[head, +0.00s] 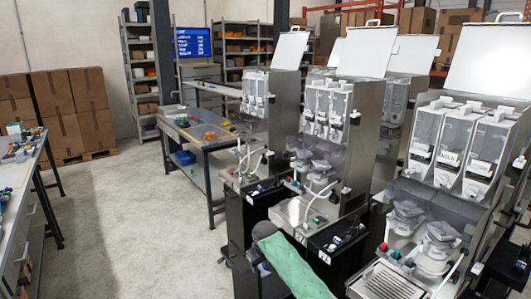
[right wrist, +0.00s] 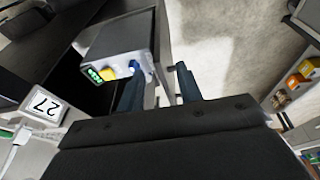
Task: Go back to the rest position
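My right gripper (right wrist: 158,88) shows in the right wrist view with its two dark fingers apart. I see nothing held between them. Beyond the fingers, a grey control box (right wrist: 118,52) with a green display, a yellow button and a blue button is close to the left finger. I cannot tell whether they touch. In the head view my right arm is low in the middle, in front of the dispenser row, and its fingers are hard to make out. My left gripper is in neither view.
Dispenser machines (head: 350,95) stand close together on the right, with a nearer one (head: 470,150) at the right edge. A workbench (head: 205,140) stands behind and another bench (head: 22,165) at the left. Cardboard boxes (head: 70,105) are stacked by the wall. The floor (head: 125,225) at left centre is clear.

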